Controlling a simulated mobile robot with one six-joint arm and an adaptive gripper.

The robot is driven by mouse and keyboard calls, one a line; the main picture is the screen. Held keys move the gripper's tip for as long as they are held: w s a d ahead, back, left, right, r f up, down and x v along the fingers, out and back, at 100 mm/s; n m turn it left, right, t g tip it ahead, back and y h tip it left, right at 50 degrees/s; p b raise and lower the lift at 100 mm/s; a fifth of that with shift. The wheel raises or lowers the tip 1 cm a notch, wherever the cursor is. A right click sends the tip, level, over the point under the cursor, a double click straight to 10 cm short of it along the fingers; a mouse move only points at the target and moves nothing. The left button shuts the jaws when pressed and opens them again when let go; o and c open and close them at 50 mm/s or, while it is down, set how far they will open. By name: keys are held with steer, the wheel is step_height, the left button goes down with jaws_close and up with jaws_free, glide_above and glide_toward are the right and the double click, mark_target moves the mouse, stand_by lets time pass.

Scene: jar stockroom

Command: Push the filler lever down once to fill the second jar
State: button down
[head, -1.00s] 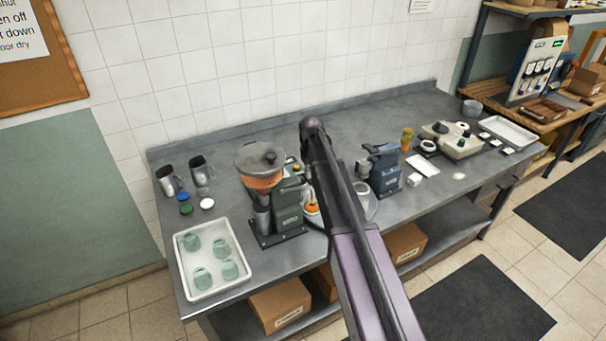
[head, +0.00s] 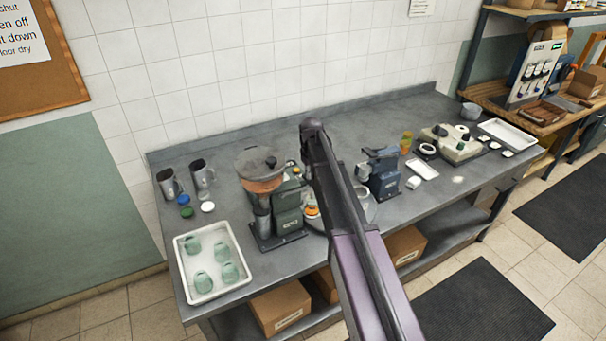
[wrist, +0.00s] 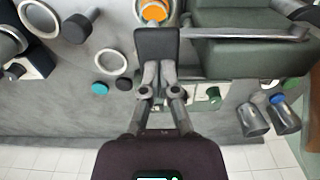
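The filler (head: 285,212) is a dark green machine with a lidded hopper (head: 258,162) holding orange stuff, at the left of the bench. Its green body (wrist: 235,55) fills the upper right of the wrist view. A grey metal bar (wrist: 245,33) crosses that body; I cannot tell for certain whether it is the lever. A round container with orange inside (wrist: 153,11) lies just beyond my fingertips in the wrist view; I cannot tell which jar it is.
A white tray (head: 180,258) with several pale green jars stands at the left front. Two metal mugs (head: 201,175) and loose caps (head: 184,200) are behind it. A blue-grey machine (head: 383,174) stands right of my arm. The bench (head: 330,135) is clear at the back.

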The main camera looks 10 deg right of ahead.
steer(key=shift+r+p, duration=2.75)
steer(key=shift+r, duration=0.15)
steer(key=shift+r, duration=0.1)
step_height(320, 180, up, 5)
steer(key=p, duration=0.5)
steer(key=s+f+m+b, duration=0.1)
steer(key=s+f+b, duration=0.4)
steer(key=s, duration=0.4)
steer(key=s+f+m+b, duration=0.1)
steer(key=s+f+b, duration=0.5)
steer(key=s, duration=0.4)
steer(key=s+f+m+b, duration=0.1)
steer(key=s+f+b, duration=0.4)
steer(key=s, duration=0.5)
steer(key=shift+s+f+m+b, duration=0.15)
steer(key=shift+f+m+b, duration=0.15)
steer(key=shift+f+b, duration=0.1)
steer(key=shift+a, duration=0.1)
stand_by(0.5)
